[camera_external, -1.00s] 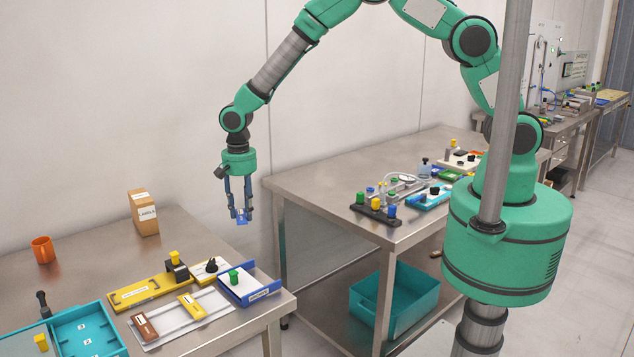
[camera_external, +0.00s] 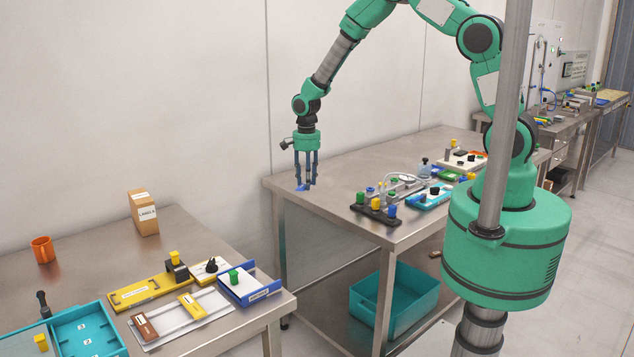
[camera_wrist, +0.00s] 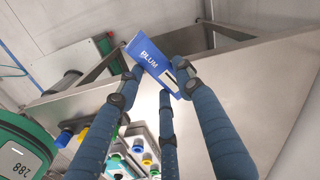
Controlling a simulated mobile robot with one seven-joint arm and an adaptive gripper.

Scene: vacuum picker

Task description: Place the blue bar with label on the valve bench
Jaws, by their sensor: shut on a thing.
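My gripper (camera_external: 305,184) is shut on the blue bar (camera_external: 303,188), above the left end of the middle metal bench (camera_external: 330,190). In the wrist view the blue bar (camera_wrist: 150,62) sits between the tips of my gripper's fingers (camera_wrist: 160,80). It is tilted and shows a label reading "PLUM". The bench top (camera_wrist: 265,85) lies below it. I cannot tell from the outside view how high the bar is above the bench.
A black block with coloured knobs (camera_external: 375,212) and several other parts stand on the middle bench, right of my gripper. The bench's left part is bare. A teal crate (camera_external: 410,300) sits on its lower shelf. The left bench holds a cardboard labels box (camera_external: 144,212) and several trays.

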